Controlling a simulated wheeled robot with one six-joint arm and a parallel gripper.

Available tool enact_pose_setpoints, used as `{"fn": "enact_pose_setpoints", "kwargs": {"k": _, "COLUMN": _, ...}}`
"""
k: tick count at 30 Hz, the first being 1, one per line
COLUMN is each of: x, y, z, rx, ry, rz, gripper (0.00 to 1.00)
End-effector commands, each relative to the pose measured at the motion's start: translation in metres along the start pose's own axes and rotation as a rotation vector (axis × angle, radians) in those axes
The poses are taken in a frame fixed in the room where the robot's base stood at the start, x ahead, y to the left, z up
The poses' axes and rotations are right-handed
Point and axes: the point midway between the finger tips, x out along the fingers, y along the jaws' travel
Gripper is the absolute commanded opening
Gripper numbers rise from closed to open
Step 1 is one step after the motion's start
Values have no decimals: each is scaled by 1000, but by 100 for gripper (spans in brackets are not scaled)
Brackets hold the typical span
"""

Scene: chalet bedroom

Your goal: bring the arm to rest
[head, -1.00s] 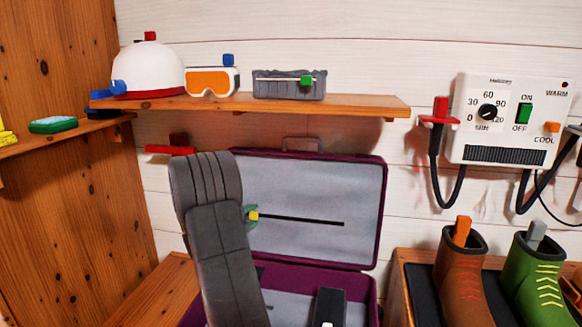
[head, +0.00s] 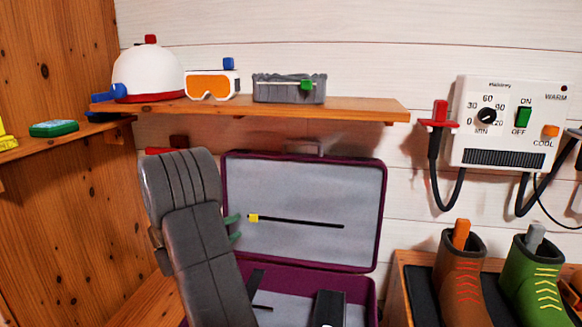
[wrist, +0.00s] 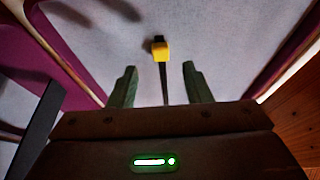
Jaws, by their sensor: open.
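My gripper (head: 235,228) is in front of the open lid of a purple suitcase (head: 381,215). Its two green fingers show at the edge of my dark grey arm. In the wrist view my gripper (wrist: 160,86) is open, with nothing held between the fingers. A black rod with a yellow end (head: 253,218) lies against the grey lining of the lid, just right of the fingers. In the wrist view the yellow end (wrist: 160,51) is beyond the fingertips, roughly centred between them. My arm hides part of the suitcase's left side.
A wooden shelf (head: 370,107) above holds a white helmet (head: 148,75), orange goggles (head: 210,85) and a grey box (head: 289,89). A wall heater box (head: 505,150) with hoses hangs at right, above brown (head: 463,270) and green boots (head: 533,270). A wooden wall stands at left.

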Motion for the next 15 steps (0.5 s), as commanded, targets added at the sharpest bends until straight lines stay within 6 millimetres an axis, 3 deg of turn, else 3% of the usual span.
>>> {"fn": "enact_pose_setpoints", "kwargs": {"k": 12, "x": 86, "y": 1, "z": -2, "rx": 0, "ry": 5, "rz": 0, "gripper": 45}}
{"fn": "enact_pose_setpoints", "kwargs": {"k": 15, "x": 94, "y": 1, "z": -19, "rx": -1, "ry": 3, "rz": 0, "gripper": 45}}
